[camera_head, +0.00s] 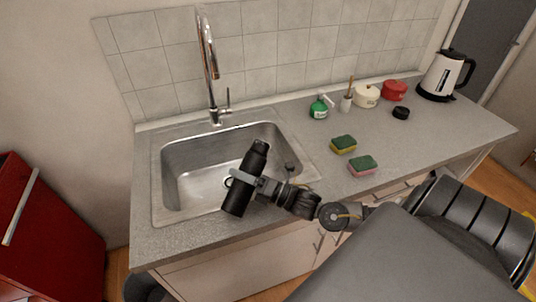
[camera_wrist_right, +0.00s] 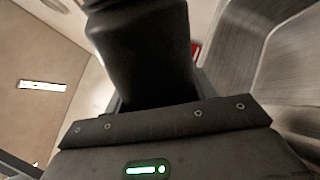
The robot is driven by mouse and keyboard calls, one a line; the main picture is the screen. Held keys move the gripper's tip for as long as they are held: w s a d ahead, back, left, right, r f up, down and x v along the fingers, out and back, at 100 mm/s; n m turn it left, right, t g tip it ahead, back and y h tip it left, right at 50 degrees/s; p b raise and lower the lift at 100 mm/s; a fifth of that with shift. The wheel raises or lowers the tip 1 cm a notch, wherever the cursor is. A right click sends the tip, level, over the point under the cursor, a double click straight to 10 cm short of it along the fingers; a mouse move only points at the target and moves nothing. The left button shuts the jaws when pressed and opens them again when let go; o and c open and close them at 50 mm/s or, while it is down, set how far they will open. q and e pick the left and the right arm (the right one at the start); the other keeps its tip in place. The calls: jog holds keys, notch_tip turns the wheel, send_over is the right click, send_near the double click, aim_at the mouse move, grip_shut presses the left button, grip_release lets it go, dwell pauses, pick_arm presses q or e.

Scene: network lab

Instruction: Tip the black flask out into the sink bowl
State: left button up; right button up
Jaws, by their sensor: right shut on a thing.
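The black flask (camera_head: 238,196) is in my right gripper (camera_head: 246,178), which is shut around its middle. The flask is tilted, its narrower top end up and to the right in the head view, its base low and to the left. It appears in front of the sink bowl (camera_head: 185,165), over the bowl's front edge. In the right wrist view the flask (camera_wrist_right: 145,55) rises close up between the jaws, its upper part cut off by the frame. I see no liquid coming out. My left gripper does not show.
A chrome faucet (camera_head: 209,60) stands behind the bowl. Two sponges (camera_head: 343,145), a green bottle (camera_head: 319,108), a brush holder, a cream pot (camera_head: 366,96), a red pot (camera_head: 394,90) and a kettle (camera_head: 443,75) stand right of the sink. The counter's front right is clear.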

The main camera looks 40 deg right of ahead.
jog(key=m, duration=0.2)
jog(key=shift+s+a+r+m+t+h, duration=0.1)
jog(key=shift+a+r+m+t+h, duration=0.05)
jog(key=shift+a+m+t+h, duration=0.2)
jog(key=shift+w+d+r+m+t+h+b, duration=0.1)
jog(key=shift+d+m+t+h+b, duration=0.2)
jog(key=shift+m, duration=0.35)
jog(key=shift+w+d+m+g+h+b, duration=0.1)
jog(key=shift+d+m, duration=0.3)
jog(key=shift+m, duration=0.2)
jog(key=shift+r, duration=0.1)
jog(key=shift+m+p, duration=0.3)
jog(key=shift+m, duration=0.2)
jog(key=shift+w+d+r+m+t+h+p, duration=0.1)
jog(key=shift+d+m+t+h+p, duration=0.2)
jog(key=shift+m, duration=0.35)
jog(key=shift+w+a+m+t+h+p, duration=0.1)
jog(key=shift+m+h+p, duration=0.25)
jog(key=shift+m, duration=0.3)
jog(key=shift+s+a, duration=0.1)
jog(key=shift+s, duration=0.05)
jog(key=shift+s+a+m, duration=0.35)
jog(key=shift+a+m, duration=0.25)
jog(key=shift+a, duration=0.15)
jog(key=shift+a+m+h+p, duration=0.1)
jog(key=shift+m+h+p, duration=0.4)
jog(key=shift+m+p, duration=0.25)
